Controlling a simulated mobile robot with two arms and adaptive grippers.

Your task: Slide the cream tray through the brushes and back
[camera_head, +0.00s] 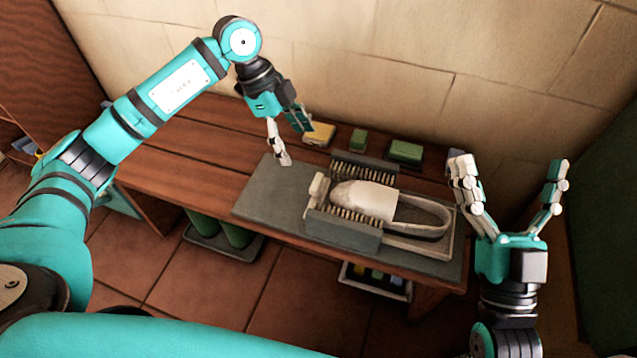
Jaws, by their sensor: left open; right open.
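The cream tray (424,247) lies on the grey slab at the right part of the bench, with its left part between two grey brush blocks. A shoe or sandal (362,197) with a white toe rests on it. The rear brush block (364,168) and front brush block (342,233) have pale bristles facing inward. A cream knob or handle (318,188) shows at the tray's left end. My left gripper (295,147) is open and empty above the slab, left of the tray. My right gripper (515,187) is open, fingers upward, right of the tray, and touches nothing visible.
The grey slab (262,205) has free room left of the brushes. A yellow sponge (320,133) and green blocks (405,152) sit along the back of the wooden bench (190,165), near the wall. Green boots (236,236) and a crate (376,284) are below.

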